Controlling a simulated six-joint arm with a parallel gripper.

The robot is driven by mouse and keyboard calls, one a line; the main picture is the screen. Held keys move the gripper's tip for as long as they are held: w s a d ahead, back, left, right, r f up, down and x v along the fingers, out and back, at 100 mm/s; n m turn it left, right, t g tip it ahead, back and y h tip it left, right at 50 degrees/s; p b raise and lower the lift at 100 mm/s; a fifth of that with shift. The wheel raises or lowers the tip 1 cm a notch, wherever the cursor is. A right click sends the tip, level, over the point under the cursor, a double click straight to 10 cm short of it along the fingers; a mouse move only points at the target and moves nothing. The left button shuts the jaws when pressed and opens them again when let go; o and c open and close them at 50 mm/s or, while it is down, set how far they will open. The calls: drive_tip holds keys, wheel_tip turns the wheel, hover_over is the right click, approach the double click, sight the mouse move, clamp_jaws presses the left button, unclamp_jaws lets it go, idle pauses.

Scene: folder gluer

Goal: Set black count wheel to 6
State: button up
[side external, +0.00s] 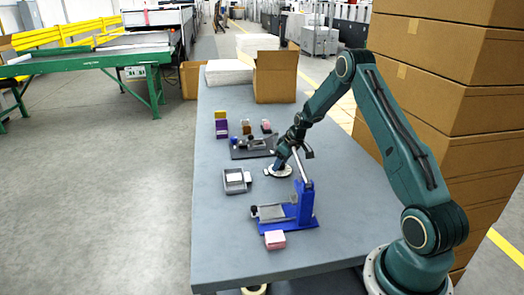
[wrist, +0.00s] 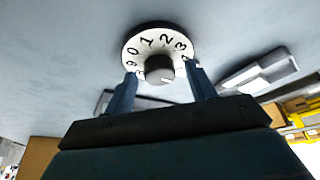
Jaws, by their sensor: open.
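The count wheel (wrist: 147,41) shows in the wrist view as a white dial face with a black rim. Digits 9, 0, 1, 2 and 3 are readable on it; the others are hidden or cut off. A grey knob (wrist: 158,67) sticks out of its middle and bears a short pale mark at the lower right. My gripper (wrist: 161,72) is open, with one blue finger on each side of the knob; I cannot tell whether they touch it. In the side view the wheel (side external: 270,172) lies on the table under my gripper (side external: 279,167), partly hidden by it.
A blue press with a lever (side external: 306,203) stands just in front of the wheel, with a pink block (side external: 275,240) by it. A grey tray (side external: 247,187) is left of the wheel. A dark fixture (side external: 240,153) and small boxes stand behind. The table's left front (side external: 220,240) is clear.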

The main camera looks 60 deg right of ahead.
drive_tip(key=c, duration=1)
drive_tip(key=shift+m, duration=0.4)
drive_tip(key=shift+a+m+h, duration=0.15)
drive_tip(key=shift+m+h, duration=0.45)
drive_tip(key=shift+m, duration=0.6)
drive_tip(key=shift+m+g+h, duration=0.3)
drive_tip(key=shift+m+h, duration=0.4)
drive_tip(key=shift+m, duration=1.2)
